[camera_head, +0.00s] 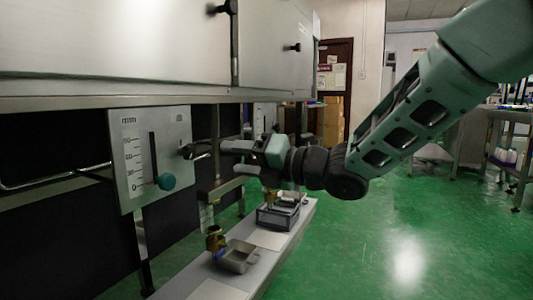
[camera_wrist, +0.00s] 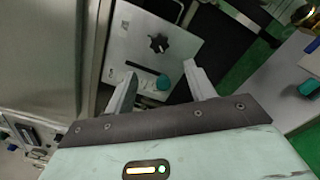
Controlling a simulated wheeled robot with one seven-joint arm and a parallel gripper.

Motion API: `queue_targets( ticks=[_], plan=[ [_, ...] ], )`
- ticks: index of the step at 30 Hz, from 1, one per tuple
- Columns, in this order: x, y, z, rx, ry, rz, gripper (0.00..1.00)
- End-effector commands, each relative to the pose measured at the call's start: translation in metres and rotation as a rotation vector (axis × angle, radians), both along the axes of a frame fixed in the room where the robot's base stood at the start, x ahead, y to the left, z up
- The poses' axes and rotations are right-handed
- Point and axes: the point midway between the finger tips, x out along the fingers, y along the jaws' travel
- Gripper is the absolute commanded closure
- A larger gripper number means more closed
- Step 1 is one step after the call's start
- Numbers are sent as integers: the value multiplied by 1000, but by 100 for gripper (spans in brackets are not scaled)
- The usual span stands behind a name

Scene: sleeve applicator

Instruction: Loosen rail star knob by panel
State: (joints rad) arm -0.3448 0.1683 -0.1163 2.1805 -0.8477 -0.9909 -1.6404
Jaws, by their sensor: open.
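The black star knob (camera_wrist: 158,43) sits on the face of a light grey panel (camera_wrist: 126,42) in the wrist view. In the head view the knob (camera_head: 187,151) shows near the right edge of the panel (camera_head: 122,160), which bears a printed scale and a vertical slot. A teal round knob (camera_head: 166,181) sits low by the slot; it also shows in the wrist view (camera_wrist: 163,82). My gripper (camera_wrist: 160,72) is open and empty, its fingers pointing at the panel. The star knob appears just beyond and between the fingertips; contact is not visible.
A steel cabinet (camera_head: 130,40) overhangs the panel. A bent metal rod (camera_head: 45,183) runs at the left. Green floor at the right is open.

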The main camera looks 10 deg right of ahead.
Motion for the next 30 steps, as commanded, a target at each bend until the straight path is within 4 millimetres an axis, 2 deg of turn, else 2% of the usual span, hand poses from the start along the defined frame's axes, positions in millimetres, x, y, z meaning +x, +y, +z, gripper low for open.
queue_targets(
  ticks=[3, 10, 25, 28, 30],
  plan=[
    [-15, -21, 3, 0, 1, -3, 45],
    [-34, -44, 1, -1, 1, -1, 45],
    [-37, -47, 0, 3, 13, -4, 45],
    [-35, -43, -2, 36, 138, -62, 45],
    [-35, -41, -7, 81, 291, -137, 45]
  ],
)
